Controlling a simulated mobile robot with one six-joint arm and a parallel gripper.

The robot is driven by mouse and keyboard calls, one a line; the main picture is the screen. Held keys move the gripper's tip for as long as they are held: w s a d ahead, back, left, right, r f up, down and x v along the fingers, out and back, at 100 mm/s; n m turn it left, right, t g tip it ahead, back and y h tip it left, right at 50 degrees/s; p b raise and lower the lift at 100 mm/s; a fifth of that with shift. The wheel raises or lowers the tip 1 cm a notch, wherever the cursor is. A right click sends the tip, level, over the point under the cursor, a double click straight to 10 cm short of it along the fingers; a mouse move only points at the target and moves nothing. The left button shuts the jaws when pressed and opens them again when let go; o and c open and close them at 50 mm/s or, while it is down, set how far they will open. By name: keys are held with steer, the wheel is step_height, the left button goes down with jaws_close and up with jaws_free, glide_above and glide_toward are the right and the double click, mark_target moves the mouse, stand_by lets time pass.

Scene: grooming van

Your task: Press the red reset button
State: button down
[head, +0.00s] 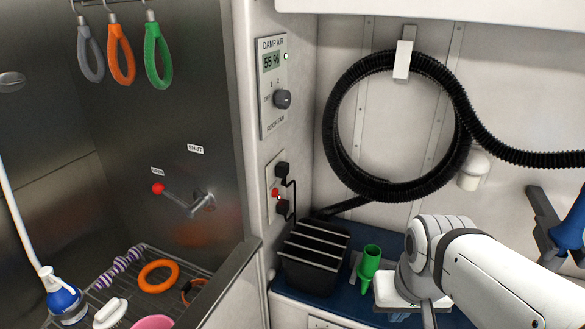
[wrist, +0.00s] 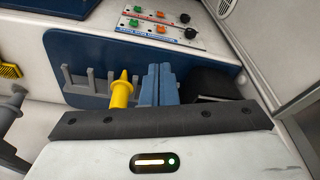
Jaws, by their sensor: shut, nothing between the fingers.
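The red reset button (head: 275,193) is a small round button on a pale wall plate (head: 269,180) in the head view, between two black plugs. Nothing covers it. My gripper is mostly hidden in the head view, below my white arm at the lower right, well to the right of the button. In the wrist view my gripper (wrist: 159,82) shows as two blue-grey fingers shut together with nothing between them. I cannot make out the red button in the wrist view.
A black slatted box (head: 314,257) and a green cone-shaped nozzle (head: 369,263) stand on the blue counter between the plate and my arm. A black cord (head: 292,195) links the plugs. A red-knobbed lever (head: 180,199) is on the steel wall. A yellow nozzle (wrist: 122,90) is beside my fingers.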

mark_target(275, 193)
steer(key=w+r+n+t+p, duration=0.2)
steer(key=w+n+t+p, duration=0.1)
steer(key=w+n, duration=0.4)
steer(key=w+r+n+t+p, duration=0.2)
steer(key=w+n+p, duration=0.25)
steer(key=w, duration=0.55)
steer(key=w+a+n+t+y+p, duration=0.1)
steer(key=w+a+n+y+p, duration=0.2)
steer(key=w+a+n+y, duration=0.3)
steer(key=a+n+y, duration=0.1)
steer(key=a+n, duration=0.4)
steer(key=n, duration=0.4)
steer(key=shift+a+r+t, duration=0.15)
steer(key=shift+a+t, duration=0.15)
steer(key=w+a+b, duration=0.2)
steer(key=w+a, duration=0.1)
steer(key=a, duration=0.5)
steer(key=shift+a, duration=0.15)
